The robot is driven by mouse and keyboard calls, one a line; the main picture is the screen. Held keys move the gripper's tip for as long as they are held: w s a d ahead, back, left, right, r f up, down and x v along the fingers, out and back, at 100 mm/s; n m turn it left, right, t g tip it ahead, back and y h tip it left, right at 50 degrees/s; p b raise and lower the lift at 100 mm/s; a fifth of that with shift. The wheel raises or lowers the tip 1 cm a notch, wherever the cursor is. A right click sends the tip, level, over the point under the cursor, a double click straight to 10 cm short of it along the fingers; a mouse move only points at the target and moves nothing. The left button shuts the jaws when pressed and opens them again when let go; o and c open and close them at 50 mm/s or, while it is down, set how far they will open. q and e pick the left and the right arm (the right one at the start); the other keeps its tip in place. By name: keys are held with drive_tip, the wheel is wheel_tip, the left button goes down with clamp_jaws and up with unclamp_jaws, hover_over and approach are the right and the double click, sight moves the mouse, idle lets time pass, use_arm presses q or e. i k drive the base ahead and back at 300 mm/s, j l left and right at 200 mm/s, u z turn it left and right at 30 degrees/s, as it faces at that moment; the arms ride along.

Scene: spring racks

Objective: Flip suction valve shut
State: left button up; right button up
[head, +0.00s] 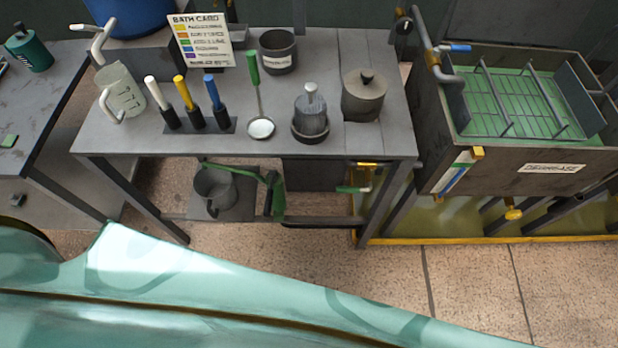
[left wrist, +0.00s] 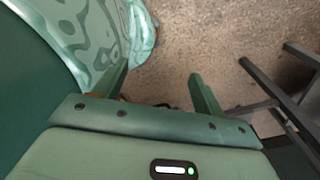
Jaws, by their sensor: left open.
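No valve in view carries a readable suction label, so I cannot tell which one is the suction valve. A small green lever with a yellow part above it (head: 354,189) is under the right end of the bench, lying roughly level. A blue-handled tap (head: 455,48) is at the top left corner of the degrease tank (head: 552,181). A yellow knob (head: 513,214) is below that tank. My left gripper (left wrist: 158,72) is open and empty in the left wrist view, above the speckled floor and apart from all of these. My right gripper is in neither view.
The grey bench (head: 270,146) holds a jug (head: 121,92), several coloured-handled tools, a ladle (head: 261,127) and lidded pots. A green hand pump (head: 273,190) and a grey bucket (head: 214,187) are beneath it. Dark metal legs (left wrist: 270,90) are right of my left gripper.

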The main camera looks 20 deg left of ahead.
sight(352, 189)
drive_tip(key=k+l+z, duration=0.1)
drive_tip(key=k+l, duration=0.15)
drive_tip(key=k+l+z, duration=0.15)
drive_tip(key=l, duration=0.3)
drive_tip(key=k+l+z, duration=0.1)
drive_tip(key=k+l, duration=0.2)
drive_tip(key=k+l+z, duration=0.1)
drive_tip(key=l, duration=0.45)
drive_tip(key=k, duration=0.1)
